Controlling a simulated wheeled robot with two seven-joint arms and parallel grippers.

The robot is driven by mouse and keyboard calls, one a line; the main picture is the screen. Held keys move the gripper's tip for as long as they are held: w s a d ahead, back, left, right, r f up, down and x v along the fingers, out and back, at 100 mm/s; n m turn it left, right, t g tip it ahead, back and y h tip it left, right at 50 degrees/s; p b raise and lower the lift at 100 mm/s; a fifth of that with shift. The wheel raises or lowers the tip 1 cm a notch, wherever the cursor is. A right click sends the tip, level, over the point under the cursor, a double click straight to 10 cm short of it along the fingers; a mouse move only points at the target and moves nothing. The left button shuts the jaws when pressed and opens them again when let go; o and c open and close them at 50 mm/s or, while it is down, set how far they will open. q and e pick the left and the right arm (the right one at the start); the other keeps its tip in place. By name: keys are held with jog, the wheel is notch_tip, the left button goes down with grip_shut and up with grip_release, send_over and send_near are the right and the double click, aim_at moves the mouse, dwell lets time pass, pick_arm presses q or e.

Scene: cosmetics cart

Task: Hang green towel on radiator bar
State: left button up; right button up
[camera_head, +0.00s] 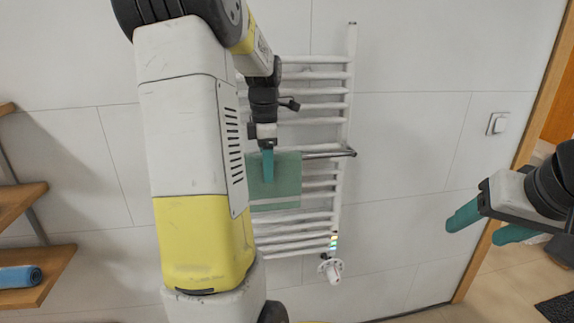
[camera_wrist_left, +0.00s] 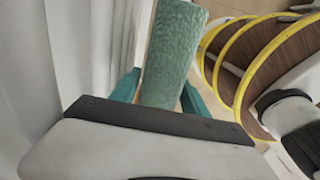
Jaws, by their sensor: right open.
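The green towel (camera_head: 287,178) hangs as a flat panel against the front of the white radiator (camera_head: 292,228), level with the dark metal radiator bar (camera_head: 328,153). Its top edge is about at the bar's height; I cannot tell whether it rests on the bar. My left gripper (camera_head: 267,165) points down at the towel's top. In the left wrist view the towel (camera_wrist_left: 172,58) fills the space between the two teal fingers (camera_wrist_left: 160,92), one on each side. My right gripper (camera_head: 485,225) is open and empty at the right, well away from the radiator.
Wooden shelves (camera_head: 40,268) stand at the left, with a blue rolled towel (camera_head: 18,276) on the lowest visible one. A wall switch (camera_head: 497,123) and a wooden door frame (camera_head: 515,165) are at the right.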

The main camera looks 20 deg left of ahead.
pick_arm(q)
jog(key=shift+o, duration=1.1)
notch_tip(320, 180, up, 8)
jog(key=shift+f, duration=0.15)
jog(key=shift+s+d+r+m, duration=0.2)
jog(key=shift+d+m, duration=0.05)
jog(key=shift+m, duration=0.15)
jog(key=s+d+f+m+t+h, duration=0.2)
jog(key=s+d+m+t, duration=0.4)
jog(key=s+d+m, duration=1)
jog(key=s+m, duration=0.1)
jog(key=m, duration=0.7)
jog(key=shift+s, duration=0.3)
